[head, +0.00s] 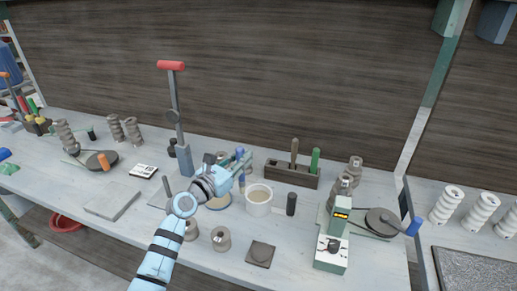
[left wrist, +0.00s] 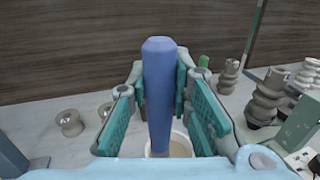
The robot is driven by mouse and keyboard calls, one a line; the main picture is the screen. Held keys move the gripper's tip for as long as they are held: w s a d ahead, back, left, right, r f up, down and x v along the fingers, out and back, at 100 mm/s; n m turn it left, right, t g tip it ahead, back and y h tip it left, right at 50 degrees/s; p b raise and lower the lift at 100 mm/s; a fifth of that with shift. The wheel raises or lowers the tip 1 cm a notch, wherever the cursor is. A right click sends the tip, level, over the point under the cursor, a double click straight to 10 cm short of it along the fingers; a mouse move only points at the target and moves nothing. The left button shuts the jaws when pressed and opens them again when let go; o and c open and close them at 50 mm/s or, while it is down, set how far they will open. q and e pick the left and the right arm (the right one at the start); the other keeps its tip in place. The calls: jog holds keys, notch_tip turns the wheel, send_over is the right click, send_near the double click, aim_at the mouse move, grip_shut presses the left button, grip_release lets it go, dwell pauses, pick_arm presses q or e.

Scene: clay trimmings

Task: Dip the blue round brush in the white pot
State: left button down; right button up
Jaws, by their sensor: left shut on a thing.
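My left gripper (head: 240,165) is shut on the blue round brush, just up and left of the white pot in the head view. In the left wrist view the blue handle (left wrist: 159,90) stands nearly upright between the green-padded jaws (left wrist: 163,105). A short blue part of the brush (head: 242,181) shows below the gripper in the head view. The white pot (head: 258,208) holds a cream-coloured content; its rim also shows behind the handle in the left wrist view (left wrist: 187,143). The brush's lower end is hidden, so I cannot tell whether it touches the content. My right gripper is out of view.
A dark cylinder (head: 291,204) stands right of the pot. A tool block (head: 285,176) is behind it. A lever press (head: 183,155) stands behind my left arm. A green-grey device (head: 331,244) is at right. Grey spools (head: 221,239) and a dark square tile (head: 260,254) lie in front.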

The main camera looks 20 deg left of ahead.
pick_arm(q)
jog(key=w+d+r, duration=0.1)
jog(key=w+d, duration=0.3)
notch_tip(320, 180, down, 10)
jog(key=b, duration=0.9)
jog(key=shift+r+b, duration=0.25)
jog(key=shift+b, duration=0.05)
jog(key=shift+r, duration=0.1)
jog(key=shift+d+p, duration=0.25)
jog(key=shift+p, duration=0.05)
notch_tip(320, 180, up, 9)
jog(key=p, duration=0.9)
jog(key=shift+f, duration=0.2)
